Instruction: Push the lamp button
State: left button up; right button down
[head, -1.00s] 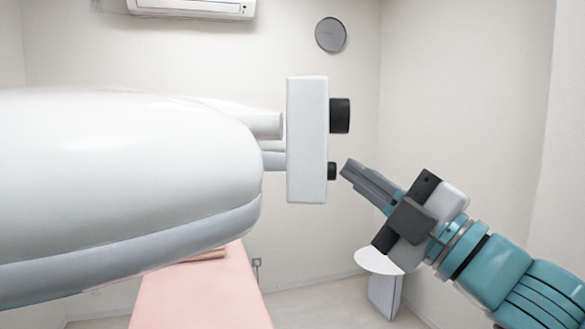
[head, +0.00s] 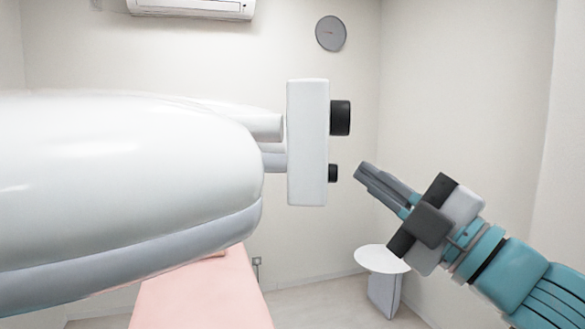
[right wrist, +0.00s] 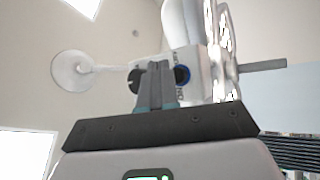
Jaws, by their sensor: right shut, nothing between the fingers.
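The large white lamp head (head: 120,190) fills the left of the head view. At its right end is an upright white panel (head: 307,140). A large black knob (head: 341,118) sticks out of the panel's right side, with a small black button (head: 333,173) below it. My right gripper (head: 362,172) is shut and empty, its fingertips a short gap to the right of the small button. In the right wrist view the shut fingers (right wrist: 155,80) point at the panel, between a dark round part (right wrist: 134,80) and a blue-ringed part (right wrist: 182,76), and hide some of it. My left gripper is not in view.
A pink treatment bed (head: 205,295) lies below the lamp. A small white round-topped table (head: 381,259) stands near the right wall, beyond my right arm. A clock (head: 331,33) and an air conditioner (head: 192,8) are on the back wall.

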jog(key=d+p, duration=0.1)
jog(key=d, duration=0.5)
jog(key=shift+s, duration=0.2)
